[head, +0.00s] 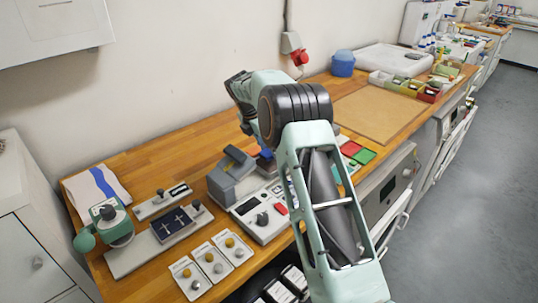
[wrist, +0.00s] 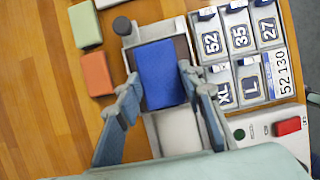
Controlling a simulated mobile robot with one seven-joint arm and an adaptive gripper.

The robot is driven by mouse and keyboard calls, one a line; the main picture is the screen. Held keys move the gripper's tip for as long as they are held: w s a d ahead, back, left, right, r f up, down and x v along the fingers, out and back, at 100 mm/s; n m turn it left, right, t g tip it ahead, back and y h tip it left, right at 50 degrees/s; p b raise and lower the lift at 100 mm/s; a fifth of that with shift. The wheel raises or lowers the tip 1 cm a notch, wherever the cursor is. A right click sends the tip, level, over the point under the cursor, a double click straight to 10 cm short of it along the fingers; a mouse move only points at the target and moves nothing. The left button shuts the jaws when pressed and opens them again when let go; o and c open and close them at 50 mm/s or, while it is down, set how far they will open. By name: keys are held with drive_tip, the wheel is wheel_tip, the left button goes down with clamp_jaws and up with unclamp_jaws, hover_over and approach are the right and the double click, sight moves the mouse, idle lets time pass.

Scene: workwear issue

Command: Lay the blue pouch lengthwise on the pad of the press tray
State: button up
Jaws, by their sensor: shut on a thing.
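The blue pouch (wrist: 160,75) is in the middle of the wrist view, long side running roughly along the tray. My gripper (wrist: 164,88) is shut on it, one finger at each long side. Under and around it is a grey tray (wrist: 176,132) with a dark pad (wrist: 183,46) showing beside the pouch's upper right edge. The pouch looks nearly in line with the tray. I cannot tell whether it touches the pad or is held just above it.
A green block (wrist: 86,24) and an orange block (wrist: 96,73) lie left of the tray. Numbered and lettered holders (wrist: 240,38) stand close on its right. A control box with a red switch (wrist: 287,126) is at lower right. A brown mat (head: 378,112) lies clear farther along the bench.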

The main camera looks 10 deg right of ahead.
sight(267, 152)
drive_tip(key=shift+f, duration=1.55)
drive_tip(key=shift+f, duration=0.1)
drive_tip(key=shift+f, duration=0.15)
drive_tip(key=o, duration=1.1)
drive_tip(key=shift+a+r, duration=0.15)
drive_tip(key=shift+r, duration=0.45)
drive_tip(key=v, duration=1.1)
drive_tip(key=shift+r+b, duration=0.15)
drive_tip(key=shift+b, duration=0.15)
